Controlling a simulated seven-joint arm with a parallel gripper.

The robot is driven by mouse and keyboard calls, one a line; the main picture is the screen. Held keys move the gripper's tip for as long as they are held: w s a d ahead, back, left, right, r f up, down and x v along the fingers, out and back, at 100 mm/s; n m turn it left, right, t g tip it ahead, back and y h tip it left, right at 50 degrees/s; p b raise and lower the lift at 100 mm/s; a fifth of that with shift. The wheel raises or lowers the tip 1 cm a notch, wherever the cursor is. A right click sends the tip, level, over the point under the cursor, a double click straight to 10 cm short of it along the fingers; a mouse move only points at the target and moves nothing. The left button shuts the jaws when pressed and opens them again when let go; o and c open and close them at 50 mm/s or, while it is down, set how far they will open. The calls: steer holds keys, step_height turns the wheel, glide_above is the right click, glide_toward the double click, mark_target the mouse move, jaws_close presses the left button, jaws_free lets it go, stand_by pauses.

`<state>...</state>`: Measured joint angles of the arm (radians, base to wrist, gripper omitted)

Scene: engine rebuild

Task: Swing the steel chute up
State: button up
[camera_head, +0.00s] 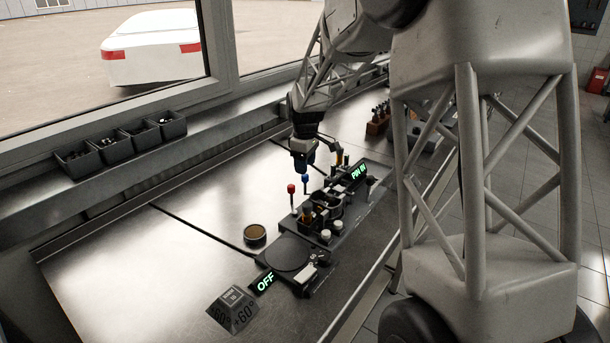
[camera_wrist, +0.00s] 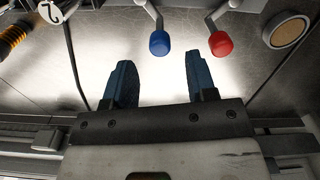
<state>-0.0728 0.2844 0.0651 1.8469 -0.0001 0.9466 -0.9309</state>
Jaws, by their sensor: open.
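My gripper (camera_head: 304,163) is over the fixture on the bench. In the wrist view its two dark blue fingers (camera_wrist: 158,64) are apart, with nothing between them. A blue-knobbed lever (camera_wrist: 159,43) is just beyond the fingertips, and a red-knobbed lever (camera_wrist: 220,43) is beyond and to the right. In the head view the blue knob (camera_head: 305,178) is just below my gripper and the red knob (camera_head: 291,188) is left of it. The dark fixture (camera_head: 339,220) carries several pegs and cylinders. I cannot clearly pick out the steel chute in either view.
A lit "PIN IN" sign (camera_head: 359,172) and an "OFF" sign (camera_head: 265,282) stand by the fixture. A round brown-topped cup (camera_head: 255,235) and an angle block (camera_head: 233,308) are in front. Parts bins (camera_head: 118,145) line the window ledge. The left bench top is clear.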

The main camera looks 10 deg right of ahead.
steer(key=shift+f, duration=2.15)
steer(key=c, duration=0.9)
steer(key=shift+c, duration=0.2)
steer(key=shift+w+m, duration=0.1)
steer(key=shift+m, duration=0.2)
steer(key=shift+w+d+m, duration=0.6)
steer(key=shift+m, duration=2)
steer(key=shift+w+d+m, duration=0.55)
steer(key=shift+d+m, duration=0.1)
steer(key=shift+m, duration=1.95)
steer(key=shift+w+d+m, duration=0.6)
steer(key=shift+m, duration=2)
